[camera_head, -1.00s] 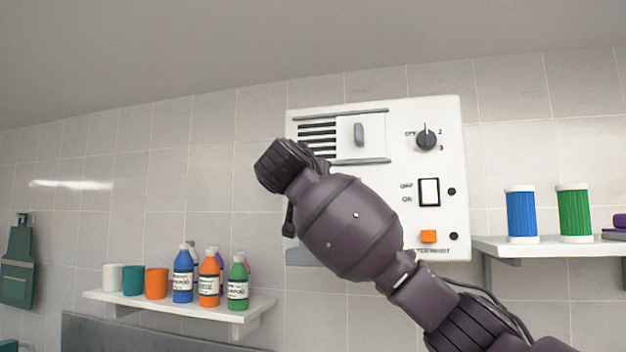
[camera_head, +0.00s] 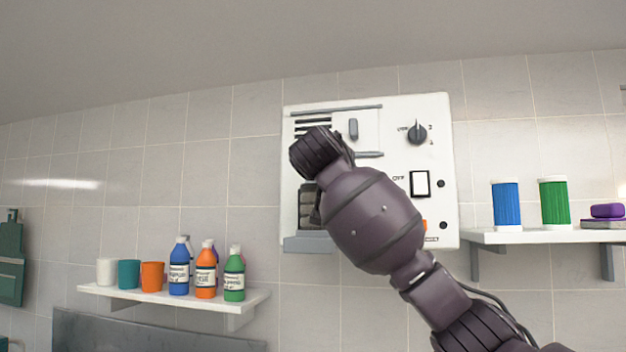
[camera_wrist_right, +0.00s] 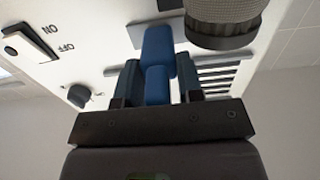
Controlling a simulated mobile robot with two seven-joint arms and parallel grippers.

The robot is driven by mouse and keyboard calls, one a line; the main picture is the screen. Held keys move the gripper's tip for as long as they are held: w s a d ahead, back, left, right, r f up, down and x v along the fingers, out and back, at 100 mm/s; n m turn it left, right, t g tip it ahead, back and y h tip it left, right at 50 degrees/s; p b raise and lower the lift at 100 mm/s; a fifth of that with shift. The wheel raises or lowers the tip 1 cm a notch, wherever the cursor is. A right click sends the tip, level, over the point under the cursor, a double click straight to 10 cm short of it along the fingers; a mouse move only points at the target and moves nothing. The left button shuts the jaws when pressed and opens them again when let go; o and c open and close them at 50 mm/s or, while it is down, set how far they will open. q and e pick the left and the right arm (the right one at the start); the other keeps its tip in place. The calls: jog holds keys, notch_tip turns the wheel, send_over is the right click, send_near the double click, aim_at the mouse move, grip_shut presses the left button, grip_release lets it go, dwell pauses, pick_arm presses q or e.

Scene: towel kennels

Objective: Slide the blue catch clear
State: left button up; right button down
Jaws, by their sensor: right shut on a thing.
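The blue catch (camera_wrist_right: 158,62) shows in the right wrist view between the two dark fingers of my right gripper (camera_wrist_right: 157,82), which is shut on it. Beyond it is the white wall unit (camera_wrist_right: 115,30). In the head view the white unit (camera_head: 390,115) hangs on the tiled wall, and my right forearm and wrist cover its lower middle. The catch and the right fingers cannot be made out there. A cover with an upright grey handle (camera_head: 353,128) sits between two grey rails at the unit's top. My left gripper is not in view.
The unit carries a dial (camera_head: 417,133), a rocker switch (camera_head: 420,184) and a grey ledge (camera_head: 308,243) at its lower left. A left shelf (camera_head: 250,299) holds cups and bottles. A right shelf (camera_head: 480,237) holds blue and green containers.

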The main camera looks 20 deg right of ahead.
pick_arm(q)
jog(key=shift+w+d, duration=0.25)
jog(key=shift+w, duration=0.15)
pick_arm(e)
jog(key=shift+s+d, duration=0.25)
jog(key=shift+d, duration=0.2)
jog(key=c, duration=1.1)
grip_release()
jog(key=shift+o, duration=0.3)
jog(key=shift+s+d, duration=0.15)
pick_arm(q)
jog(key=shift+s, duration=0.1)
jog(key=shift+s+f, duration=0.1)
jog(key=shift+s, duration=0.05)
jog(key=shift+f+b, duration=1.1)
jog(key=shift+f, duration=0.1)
pick_arm(e)
jog(key=v, duration=1)
jog(key=shift+s+a, duration=0.25)
jog(key=shift+a, duration=0.15)
